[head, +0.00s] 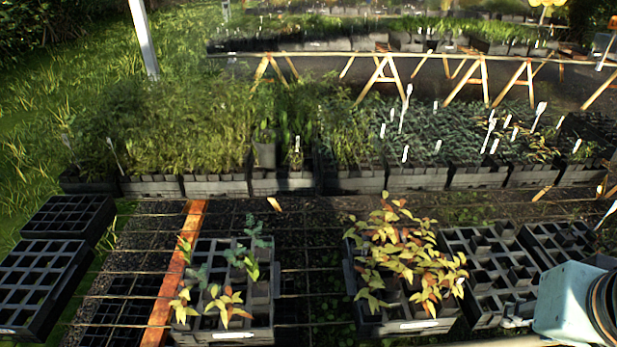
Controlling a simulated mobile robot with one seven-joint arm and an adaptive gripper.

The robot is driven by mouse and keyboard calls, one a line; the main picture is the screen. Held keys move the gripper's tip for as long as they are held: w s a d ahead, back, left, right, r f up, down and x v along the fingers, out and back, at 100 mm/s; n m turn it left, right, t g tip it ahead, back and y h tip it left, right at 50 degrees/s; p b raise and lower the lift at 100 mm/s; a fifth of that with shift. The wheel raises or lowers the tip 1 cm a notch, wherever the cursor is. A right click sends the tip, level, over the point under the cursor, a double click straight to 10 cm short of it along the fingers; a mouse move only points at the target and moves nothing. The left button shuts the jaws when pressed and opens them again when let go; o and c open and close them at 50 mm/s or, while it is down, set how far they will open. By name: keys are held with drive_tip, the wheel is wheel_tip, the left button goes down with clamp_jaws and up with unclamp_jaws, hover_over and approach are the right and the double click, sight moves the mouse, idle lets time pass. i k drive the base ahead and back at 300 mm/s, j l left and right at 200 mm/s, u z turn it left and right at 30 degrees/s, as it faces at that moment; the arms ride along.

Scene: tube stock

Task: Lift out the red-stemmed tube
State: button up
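A black crate of plant tubes (262,322) stands at the front left of the middle. In it, one plant with yellow and reddish leaves (227,303) is near the front edge, and another (183,305) is at the front left corner. Blue-green seedlings (240,258) stand toward its back. A second crate (400,326) to the right holds tubes with a dense mass of yellow-red leaves (395,250). Stem colours are too small to tell, and leaves hide most tubes there. Part of my arm shows at the lower right; my gripper is not in view.
Mostly empty black crates stand at the far left (38,285) and right of the leafy crate (487,270). An orange-brown wooden plank (176,270) runs beside the left crate. Dense green plants in crates (200,130) line the back. A dark gap separates the two planted crates.

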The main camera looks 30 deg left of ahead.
sight(183, 317)
drive_tip(key=u, duration=2.4)
drive_tip(key=i+l+u, duration=0.1)
drive_tip(key=i+j, duration=0.75)
drive_tip(key=i+j+z, duration=0.15)
drive_tip(key=j, duration=0.2)
drive_tip(key=i+j+z, duration=0.25)
drive_tip(key=z, duration=1.2)
drive_tip(key=k+z, duration=0.15)
drive_tip(key=z, duration=0.2)
drive_tip(key=k+l+z, duration=0.1)
drive_tip(key=z, duration=0.25)
drive_tip(key=k+l+z, duration=0.15)
drive_tip(key=z, duration=0.2)
drive_tip(key=k, duration=0.05)
